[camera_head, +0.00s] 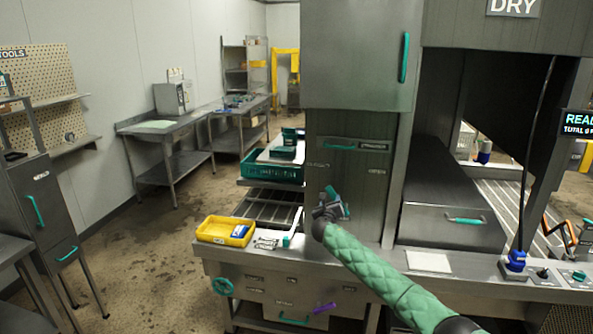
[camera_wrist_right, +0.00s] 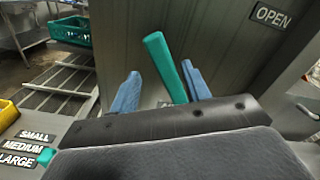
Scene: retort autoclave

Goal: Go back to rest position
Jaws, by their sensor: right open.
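My right gripper (camera_head: 331,205) reaches in from the lower right on a green quilted arm, in front of the grey cabinet panel above the steel counter. In the right wrist view its two blue fingers (camera_wrist_right: 162,90) are apart. A teal bar handle (camera_wrist_right: 165,66) shows between and beyond the fingers, close to the right one; I cannot tell whether they touch. My left gripper is not in view.
A yellow tray (camera_head: 203,236) sits on the counter's left end, with small labelled tags beside it. A green crate (camera_head: 257,172) stands behind. A steel drawer front (camera_head: 450,232) and a blue plug with a cable (camera_head: 516,261) are to the right. The floor at left is open.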

